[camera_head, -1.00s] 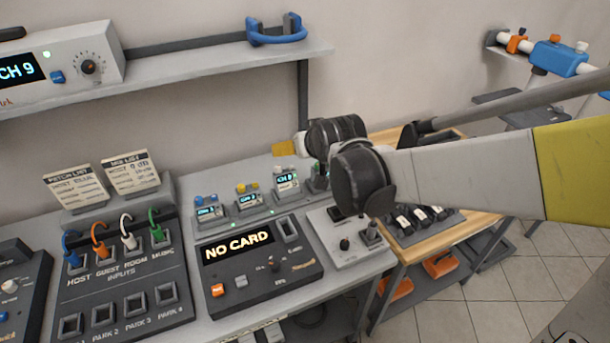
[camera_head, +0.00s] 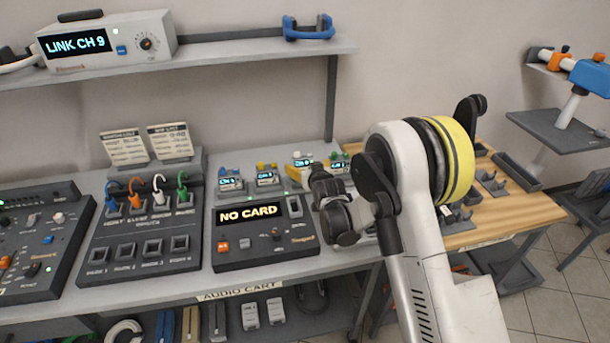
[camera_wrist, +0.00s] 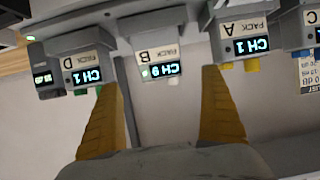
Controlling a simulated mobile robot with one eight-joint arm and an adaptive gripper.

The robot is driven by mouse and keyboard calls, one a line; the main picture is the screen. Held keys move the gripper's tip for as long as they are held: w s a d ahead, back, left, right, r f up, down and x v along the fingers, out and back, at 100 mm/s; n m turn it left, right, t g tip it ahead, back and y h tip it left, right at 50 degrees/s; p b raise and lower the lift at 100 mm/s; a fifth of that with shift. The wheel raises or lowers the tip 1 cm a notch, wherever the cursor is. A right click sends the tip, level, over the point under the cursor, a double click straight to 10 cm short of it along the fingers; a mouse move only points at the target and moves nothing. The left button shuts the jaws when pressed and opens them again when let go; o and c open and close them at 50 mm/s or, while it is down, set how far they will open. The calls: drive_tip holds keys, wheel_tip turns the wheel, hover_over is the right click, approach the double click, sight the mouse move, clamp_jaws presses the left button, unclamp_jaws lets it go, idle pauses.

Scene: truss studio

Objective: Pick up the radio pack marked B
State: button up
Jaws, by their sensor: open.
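The radio pack marked B (camera_wrist: 160,68) sits in the middle of the wrist view, which is upside down. Its display reads CH 9 and its label reads PACK B. In the head view it appears to be the third pack from the left (camera_head: 303,160), partly covered by my gripper (camera_head: 296,174). My gripper is open and empty. In the wrist view its two yellow fingers (camera_wrist: 163,85) point toward pack B, one to each side of it. I cannot tell how deep they reach.
Pack A (camera_wrist: 240,40) and pack D (camera_wrist: 82,68) flank pack B closely, both showing CH 1. Pack C (camera_wrist: 312,30) is at the right edge. A console reading NO CARD (camera_head: 262,235) stands in front of the packs. A shelf (camera_head: 250,52) runs above.

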sight(304, 163)
drive_tip(key=x, duration=0.1)
drive_tip(key=b+x, duration=0.1)
drive_tip(key=x, duration=0.1)
drive_tip(key=b+x, duration=0.1)
drive_tip(key=x, duration=0.1)
drive_tip(key=shift+a+f, duration=0.1)
drive_tip(key=shift+f, duration=0.2)
drive_tip(key=shift+w, duration=0.3)
drive_tip(key=c, duration=1.4)
drive_tip(key=shift+r, duration=0.1)
